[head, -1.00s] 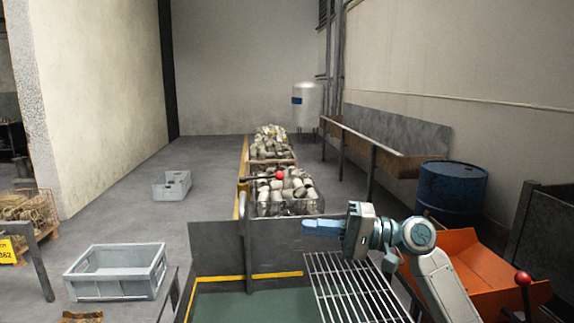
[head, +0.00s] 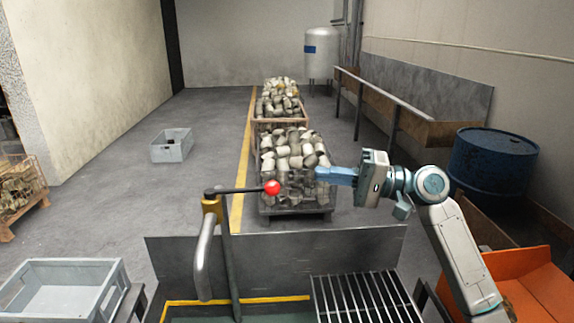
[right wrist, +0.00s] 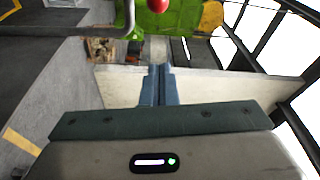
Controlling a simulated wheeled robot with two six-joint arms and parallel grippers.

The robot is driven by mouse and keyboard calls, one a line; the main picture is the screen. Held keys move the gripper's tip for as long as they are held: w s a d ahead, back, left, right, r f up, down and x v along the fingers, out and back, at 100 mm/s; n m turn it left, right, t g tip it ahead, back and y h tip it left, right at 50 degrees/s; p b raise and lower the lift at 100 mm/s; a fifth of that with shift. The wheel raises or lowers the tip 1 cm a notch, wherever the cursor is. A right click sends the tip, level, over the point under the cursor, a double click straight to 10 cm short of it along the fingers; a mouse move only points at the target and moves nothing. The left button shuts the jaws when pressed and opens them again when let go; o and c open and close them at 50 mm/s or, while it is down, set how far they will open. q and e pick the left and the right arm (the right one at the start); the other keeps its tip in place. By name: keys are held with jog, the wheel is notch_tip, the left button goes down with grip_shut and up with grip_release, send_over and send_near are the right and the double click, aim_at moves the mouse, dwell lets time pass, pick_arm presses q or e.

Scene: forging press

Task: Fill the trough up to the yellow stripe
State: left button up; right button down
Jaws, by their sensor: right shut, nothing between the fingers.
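The grey metal trough (head: 310,250) is at the bottom of the head view. A yellow stripe (head: 235,299) runs along its inside wall, with a green surface below it, mostly cut off by the frame. A tap with a bent grey spout (head: 202,262) stands at the trough. Its dark lever ends in a red ball (head: 272,187), which also shows at the top of the right wrist view (right wrist: 159,5). My right gripper (head: 322,175) is shut and empty, above the trough and right of the ball, apart from it in the picture. My left gripper is out of view.
A slatted grate (head: 362,298) covers the trough's right part. An orange bin (head: 530,285) and a blue barrel (head: 494,162) stand at right. A grey crate (head: 112,300) is at lower left. Wire bins of metal pieces (head: 292,160) stand behind the trough.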

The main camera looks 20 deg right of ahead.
jog(key=r+p+x, duration=0.1)
jog(key=p+x, duration=0.4)
jog(key=x, duration=0.5)
pick_arm(q)
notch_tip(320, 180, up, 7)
jog(key=p, duration=0.2)
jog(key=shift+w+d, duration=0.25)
pick_arm(e)
jog(key=s, duration=0.1)
jog(key=s+f, duration=0.1)
jog(key=s, duration=0.1)
jog(key=shift+s+a+f, duration=0.15)
jog(key=shift+s+f, duration=0.1)
jog(key=shift+s, duration=0.05)
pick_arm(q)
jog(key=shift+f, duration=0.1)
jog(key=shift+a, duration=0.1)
